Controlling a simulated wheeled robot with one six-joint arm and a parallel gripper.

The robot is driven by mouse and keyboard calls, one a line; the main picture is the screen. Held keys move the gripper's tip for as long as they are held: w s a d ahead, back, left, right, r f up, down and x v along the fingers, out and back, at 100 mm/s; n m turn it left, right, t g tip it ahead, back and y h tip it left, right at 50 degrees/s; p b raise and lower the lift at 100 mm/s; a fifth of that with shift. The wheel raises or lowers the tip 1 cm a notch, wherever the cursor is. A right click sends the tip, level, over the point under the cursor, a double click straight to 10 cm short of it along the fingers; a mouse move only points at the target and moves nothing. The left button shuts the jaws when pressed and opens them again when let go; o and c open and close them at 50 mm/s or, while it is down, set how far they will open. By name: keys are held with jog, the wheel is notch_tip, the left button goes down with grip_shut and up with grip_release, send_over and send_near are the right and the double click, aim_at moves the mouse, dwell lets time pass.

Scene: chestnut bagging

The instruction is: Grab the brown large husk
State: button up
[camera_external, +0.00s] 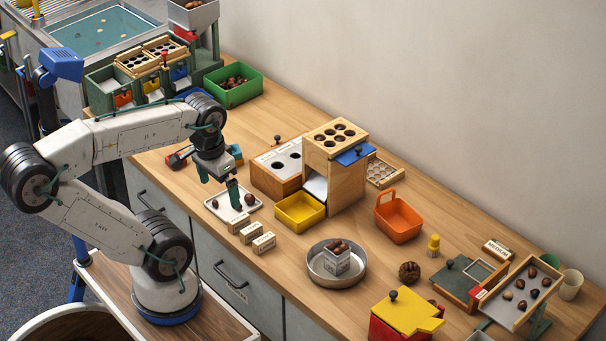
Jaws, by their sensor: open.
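A round brown object with a rough surface (409,271), which looks like the large husk, lies on the wooden counter right of the metal pan. My gripper (218,186) points down with its green fingers apart and nothing visible between them. It hangs over or just behind the small white tray (216,210), well to the left of the husk. The pan, the orange basket and the yellow bin lie between them in the picture. The husk is not touched by my gripper.
The metal pan (318,277) holds a small box of chestnuts. An orange basket (398,222), a yellow bottle (434,246), a yellow-topped red box (408,312) and a sorting tray (497,299) surround the husk. Small labelled boxes (263,243) stand near the front edge.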

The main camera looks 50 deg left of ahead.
jog(key=c, duration=0.5)
jog(key=shift+w, duration=0.1)
jog(key=w+d+f+n+g+h, duration=0.1)
jog(key=w+d+f+n+h, duration=0.2)
jog(key=w+d, duration=0.35)
jog(key=w+d+f+n+g+h, duration=0.1)
jog(key=w+d+f+n+h, duration=0.2)
jog(key=w, duration=0.6)
jog(key=w+d+f+n+g+h, duration=0.1)
jog(key=w+d+f+n+h, duration=0.25)
jog(key=w, duration=0.35)
jog(key=n+t+h, duration=0.4)
jog(key=n, duration=0.6)
send_near(411, 270)
jog(key=d+f, duration=0.1)
jog(key=w+d+f, duration=0.1)
jog(key=shift+w+d+f, duration=0.25)
jog(key=shift+w+d, duration=0.05)
jog(key=shift+d, duration=0.1)
jog(key=shift+f+x, duration=0.15)
jog(key=shift+x, duration=1.4)
jog(key=shift+f+x, duration=0.2)
jog(key=shift+x, duration=1.35)
